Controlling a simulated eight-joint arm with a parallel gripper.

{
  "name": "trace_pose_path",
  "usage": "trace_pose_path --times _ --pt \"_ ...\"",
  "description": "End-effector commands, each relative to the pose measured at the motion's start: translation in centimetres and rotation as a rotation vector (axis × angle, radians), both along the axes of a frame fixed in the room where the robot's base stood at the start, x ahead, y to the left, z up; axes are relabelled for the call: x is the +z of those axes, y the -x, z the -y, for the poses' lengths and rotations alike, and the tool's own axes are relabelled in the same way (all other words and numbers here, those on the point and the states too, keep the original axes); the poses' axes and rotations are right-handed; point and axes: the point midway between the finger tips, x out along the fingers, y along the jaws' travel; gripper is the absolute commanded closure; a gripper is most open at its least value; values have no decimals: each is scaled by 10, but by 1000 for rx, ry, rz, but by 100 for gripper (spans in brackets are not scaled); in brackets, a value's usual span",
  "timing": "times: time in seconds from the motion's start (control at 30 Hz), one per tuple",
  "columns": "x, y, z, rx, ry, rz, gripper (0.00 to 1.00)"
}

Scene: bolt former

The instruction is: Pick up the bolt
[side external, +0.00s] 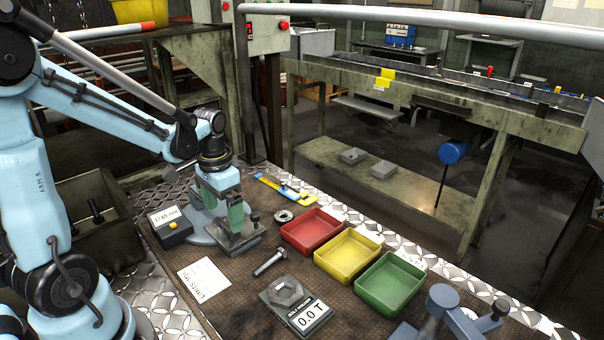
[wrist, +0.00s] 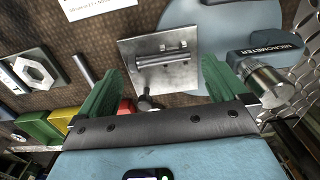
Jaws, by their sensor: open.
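A silver bolt (side external: 269,262) lies on the brown mat in the side view, between the weighing scale and the metal plate. In the wrist view a grey shaft that looks like this bolt (wrist: 83,68) shows just left of the left finger, partly hidden. My gripper (side external: 228,226) points down over a square metal plate, with its green fingers apart. In the wrist view my gripper (wrist: 155,82) has nothing pinched between its fingers. The metal plate (wrist: 184,72) below carries a round bar and a dark knob (wrist: 145,101). The bolt lies outside the finger gap.
Red (side external: 313,231), yellow (side external: 347,256) and green (side external: 389,284) trays stand in a row to the right. A micrometer display (side external: 172,228) stands left of my gripper. A ring (side external: 284,216) lies near the red tray.

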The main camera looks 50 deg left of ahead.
Motion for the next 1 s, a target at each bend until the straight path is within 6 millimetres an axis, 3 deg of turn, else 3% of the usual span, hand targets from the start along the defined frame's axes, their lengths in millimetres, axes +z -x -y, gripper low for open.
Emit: trace_pose_path --times 0.27,0.6,0.9,1.0 --pt "-29 -2 1 0 0 0 0" --pt "-32 -1 1 1 0 0 2" --pt "-32 -1 1 1 0 0 48" --pt "-32 -1 1 1 0 0 49"
